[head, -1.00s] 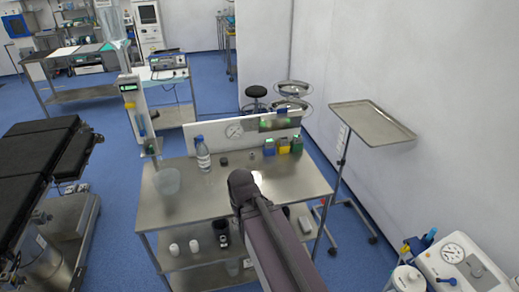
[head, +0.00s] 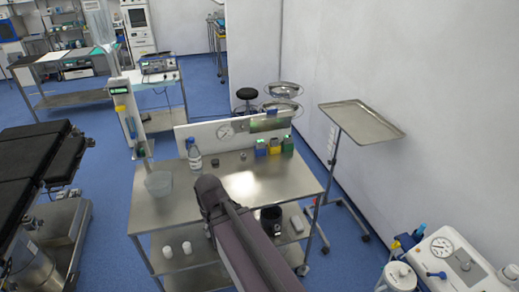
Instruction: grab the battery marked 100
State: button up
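Three small box-shaped objects stand in a row at the back right of the steel table (head: 165,215): a blue one (head: 261,147), a yellow one (head: 274,146) and a green one (head: 288,144). They may be the batteries, but any marking is too small to read, so I cannot tell which is marked 100. My dark arm reaches up from the bottom edge over the table's front, well short of these boxes in the picture. My gripper does not show in the head view.
A bottle (head: 195,156) and a clear bowl (head: 158,184) stand on the table's left side. Two small dark objects, one here (head: 215,163), lie mid-table. A back panel (head: 222,131) rises behind. A tray stand (head: 362,122) is at right. The table's right front is bare.

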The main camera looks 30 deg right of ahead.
aim_at(261, 144)
jog(key=z, duration=0.05)
jog(key=i, duration=1)
jog(key=u, duration=0.05)
